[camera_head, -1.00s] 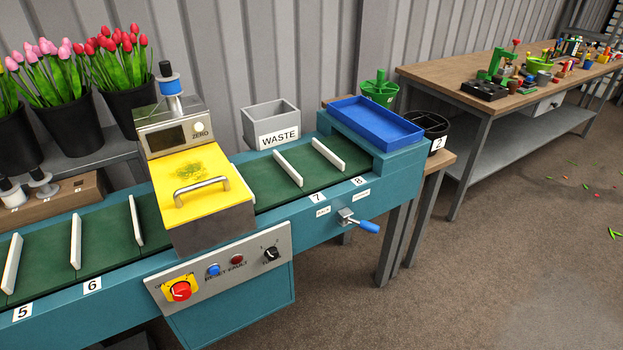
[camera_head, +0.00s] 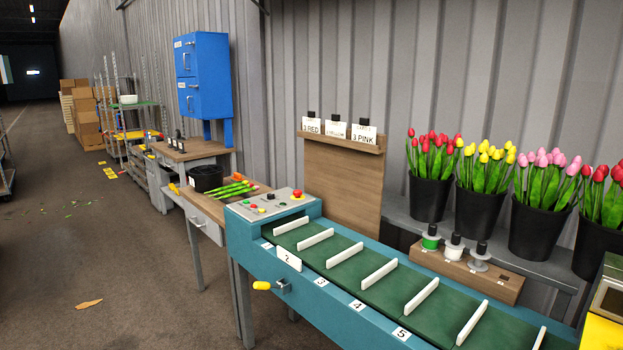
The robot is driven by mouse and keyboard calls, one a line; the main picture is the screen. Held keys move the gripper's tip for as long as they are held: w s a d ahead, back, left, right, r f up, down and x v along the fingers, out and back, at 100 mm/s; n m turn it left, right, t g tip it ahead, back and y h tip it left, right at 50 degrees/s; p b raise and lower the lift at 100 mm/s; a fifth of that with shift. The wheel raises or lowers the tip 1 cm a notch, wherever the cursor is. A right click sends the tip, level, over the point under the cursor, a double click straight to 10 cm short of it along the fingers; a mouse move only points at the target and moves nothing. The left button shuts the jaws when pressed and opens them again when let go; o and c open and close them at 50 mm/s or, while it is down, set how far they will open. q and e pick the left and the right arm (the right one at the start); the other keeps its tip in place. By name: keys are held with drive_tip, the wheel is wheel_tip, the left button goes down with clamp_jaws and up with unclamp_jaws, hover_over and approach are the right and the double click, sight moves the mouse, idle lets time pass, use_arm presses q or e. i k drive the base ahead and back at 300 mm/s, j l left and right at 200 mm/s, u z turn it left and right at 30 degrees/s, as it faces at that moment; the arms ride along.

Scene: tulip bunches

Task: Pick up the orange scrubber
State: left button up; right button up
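No thing in view can be clearly made out as the orange scrubber. A small orange item (camera_head: 238,178) lies at the back of the small wooden table beyond the conveyor's far end, behind loose green tulip stems (camera_head: 232,189). It is too small to tell what it is. Neither of my grippers is in view.
The teal conveyor (camera_head: 352,318) with white dividers runs from bottom right to the middle. A black bucket (camera_head: 206,178) stands on the small table. Buckets of tulips (camera_head: 431,195) stand along the wall at right. The floor at left is mostly clear, with an orange-brown scrap (camera_head: 88,303).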

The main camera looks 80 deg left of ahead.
sight(236, 178)
drive_tip(key=u, duration=3)
drive_tip(key=z, duration=1.85)
drive_tip(key=u, duration=1.8)
drive_tip(key=i+j+u, duration=0.35)
drive_tip(key=i, duration=0.25)
drive_tip(key=i+j+u, duration=0.35)
drive_tip(key=i, duration=0.3)
drive_tip(key=i+u, duration=0.35)
drive_tip(key=i, duration=0.3)
